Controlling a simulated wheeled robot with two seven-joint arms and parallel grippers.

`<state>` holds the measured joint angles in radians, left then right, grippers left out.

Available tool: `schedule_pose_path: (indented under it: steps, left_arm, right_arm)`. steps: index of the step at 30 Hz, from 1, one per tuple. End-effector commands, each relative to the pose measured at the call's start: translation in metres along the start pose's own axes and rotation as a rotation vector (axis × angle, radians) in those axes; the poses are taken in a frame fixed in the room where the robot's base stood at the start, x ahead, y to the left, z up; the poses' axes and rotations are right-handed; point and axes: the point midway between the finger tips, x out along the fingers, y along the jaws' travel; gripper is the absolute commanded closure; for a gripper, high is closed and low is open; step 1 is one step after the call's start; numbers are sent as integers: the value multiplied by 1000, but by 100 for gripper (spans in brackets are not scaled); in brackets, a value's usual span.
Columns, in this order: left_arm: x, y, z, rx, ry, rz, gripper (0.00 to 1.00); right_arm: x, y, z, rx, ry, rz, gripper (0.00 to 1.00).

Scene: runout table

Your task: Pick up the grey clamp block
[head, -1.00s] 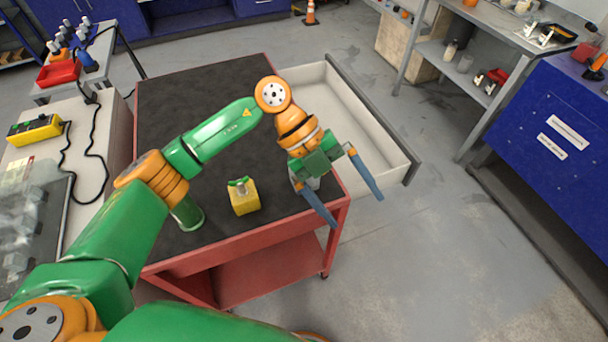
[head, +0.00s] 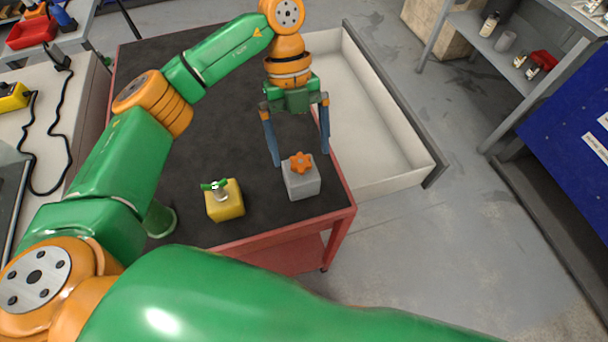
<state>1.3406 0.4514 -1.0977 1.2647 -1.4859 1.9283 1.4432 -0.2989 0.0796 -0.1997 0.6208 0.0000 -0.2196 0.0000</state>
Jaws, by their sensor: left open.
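The grey clamp block (head: 302,184) stands on the dark top of the red table near its right front corner, with an orange star knob on top. My left gripper (head: 301,160) is open, its two blue fingers pointing down. In the picture the fingertips lie at the left and right of the orange knob, at the block's far side. I cannot tell whether they touch it. The block's front and top are in clear view. My right gripper is not in view.
A yellow block (head: 225,203) with a green wing knob stands left of the grey block. The red table (head: 215,130) has bare dark surface behind both. An open pale drawer (head: 368,115) juts out at the right. A green cylinder (head: 160,219) stands partly behind my arm.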

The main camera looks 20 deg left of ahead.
Motion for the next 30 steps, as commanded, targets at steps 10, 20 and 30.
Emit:
schedule_pose_path:
  steps: [10,20,30]
  left_arm:
    - [38,0,11,0,2,2,0]
    - [94,4,12,1,2,-1,0]
    - [98,4,13,1,0,-3,30]
  right_arm:
    - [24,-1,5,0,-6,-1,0]
    - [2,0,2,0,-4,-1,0]
    - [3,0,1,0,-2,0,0]
